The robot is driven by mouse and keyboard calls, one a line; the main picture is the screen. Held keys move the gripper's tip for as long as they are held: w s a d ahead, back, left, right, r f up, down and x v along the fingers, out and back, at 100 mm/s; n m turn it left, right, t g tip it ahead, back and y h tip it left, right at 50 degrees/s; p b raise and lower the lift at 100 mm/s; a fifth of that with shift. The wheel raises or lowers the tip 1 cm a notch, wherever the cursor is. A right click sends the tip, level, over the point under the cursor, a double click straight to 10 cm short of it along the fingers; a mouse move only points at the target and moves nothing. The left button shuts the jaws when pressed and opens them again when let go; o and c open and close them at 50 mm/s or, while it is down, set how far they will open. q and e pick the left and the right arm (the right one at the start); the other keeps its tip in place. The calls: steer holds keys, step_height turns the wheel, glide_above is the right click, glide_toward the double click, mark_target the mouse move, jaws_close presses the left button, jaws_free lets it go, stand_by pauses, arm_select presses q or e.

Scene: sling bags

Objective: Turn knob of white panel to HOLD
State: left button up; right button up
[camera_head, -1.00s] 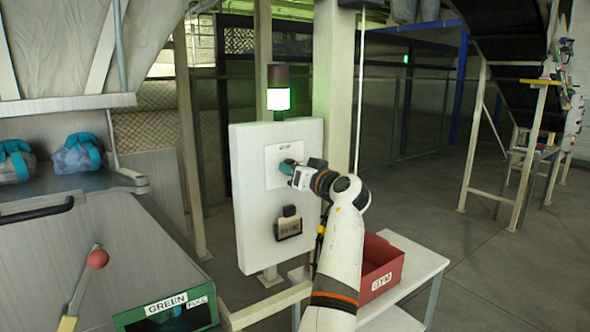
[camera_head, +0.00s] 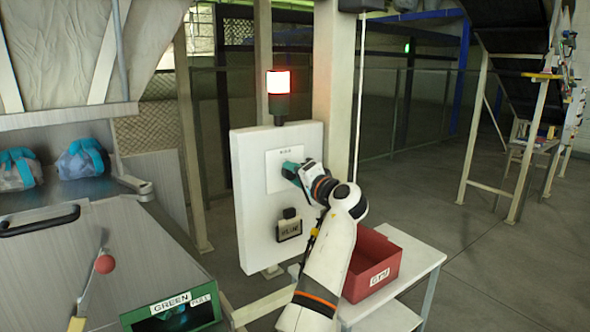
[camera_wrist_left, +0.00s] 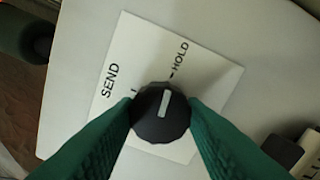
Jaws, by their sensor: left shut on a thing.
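The white panel (camera_head: 250,225) stands upright at the middle of the head view, with a white label plate (camera_head: 288,157) on its upper part. In the left wrist view the plate (camera_wrist_left: 140,50) reads SEND on the left and HOLD on the upper right, each with a tick mark. The round black knob (camera_wrist_left: 150,122) has a white pointer line that points up and slightly right, at the HOLD tick. My left gripper (camera_head: 291,170) has green fingers, shut on opposite sides of the knob. In the head view the gripper hides the knob. My right gripper is not in view.
A signal light (camera_head: 279,84) above the panel glows red. A small box with a dark display (camera_head: 289,230) sits lower on the panel. A red bin (camera_head: 374,262) stands on a white table (camera_head: 413,271) at right. A red-ball lever (camera_head: 104,264) is at left.

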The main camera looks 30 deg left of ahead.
arm_select(q)
steer(key=shift+r+m+p, duration=0.15)
steer(key=shift+m+p, duration=0.25)
steer(key=shift+m, duration=0.4)
steer(key=o, duration=1)
steer(key=shift+a, duration=0.15)
steer(key=shift+f, duration=0.2)
steer(key=shift+s+d, duration=0.1)
steer(key=shift+d, duration=0.3)
steer(key=b+v, duration=0.4)
steer(key=v, duration=0.7)
steer(key=shift+d, duration=0.1)
